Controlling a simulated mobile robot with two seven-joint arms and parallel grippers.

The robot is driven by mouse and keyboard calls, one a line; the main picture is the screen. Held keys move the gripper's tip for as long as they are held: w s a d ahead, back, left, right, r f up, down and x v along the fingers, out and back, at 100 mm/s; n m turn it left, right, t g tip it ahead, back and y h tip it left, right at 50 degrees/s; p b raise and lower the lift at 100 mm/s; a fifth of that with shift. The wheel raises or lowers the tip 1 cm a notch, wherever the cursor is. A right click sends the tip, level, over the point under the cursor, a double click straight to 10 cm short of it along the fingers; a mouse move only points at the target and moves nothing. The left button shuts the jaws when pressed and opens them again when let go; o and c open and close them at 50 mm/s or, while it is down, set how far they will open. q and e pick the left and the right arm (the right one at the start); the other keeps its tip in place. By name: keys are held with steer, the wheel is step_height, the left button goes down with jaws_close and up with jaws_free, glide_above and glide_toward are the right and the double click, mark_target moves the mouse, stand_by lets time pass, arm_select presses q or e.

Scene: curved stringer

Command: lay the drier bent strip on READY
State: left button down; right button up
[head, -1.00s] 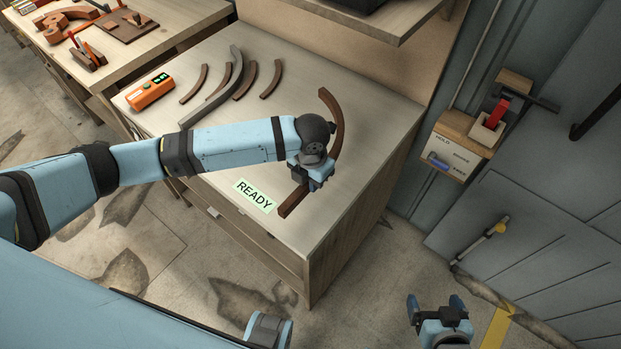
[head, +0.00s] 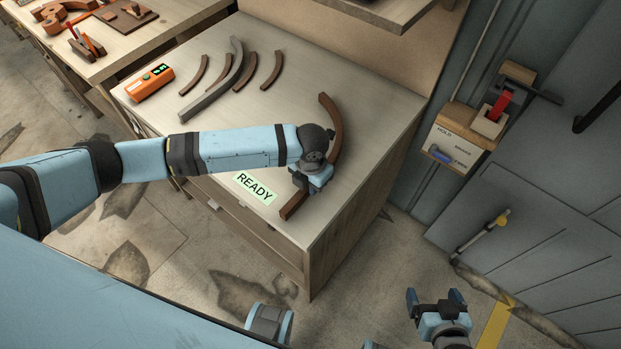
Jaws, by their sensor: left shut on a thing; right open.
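A long brown bent strip (head: 330,116) is at the right part of the cabinet top, to the right of the green READY label (head: 255,188). My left gripper (head: 311,184) is shut on this strip near its lower part; the gripper and wrist hide its middle. I cannot tell whether the strip touches the surface. Several smaller curved brown strips (head: 194,75) lie at the back, with a grey curved piece (head: 222,83) among them. An orange meter (head: 150,83) with a lit green display stands left of them. My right gripper (head: 436,300) is open and empty, over the floor.
The cabinet top (head: 375,112) is bare right of the strip. A bench (head: 150,38) with brown wooden parts stands at the upper left. A wall box (head: 457,140) with a red-handled switch is at the right. A shelf (head: 385,15) overhangs the back.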

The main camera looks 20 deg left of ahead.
arm_select(q)
steer(key=shift+f, duration=0.2)
stand_by(0.5)
steer(key=c, duration=0.9)
jaws_free()
steer(key=shift+f, duration=0.1)
steer(key=shift+r, duration=0.4)
step_height(320, 180, up, 13)
steer(key=shift+r, duration=0.1)
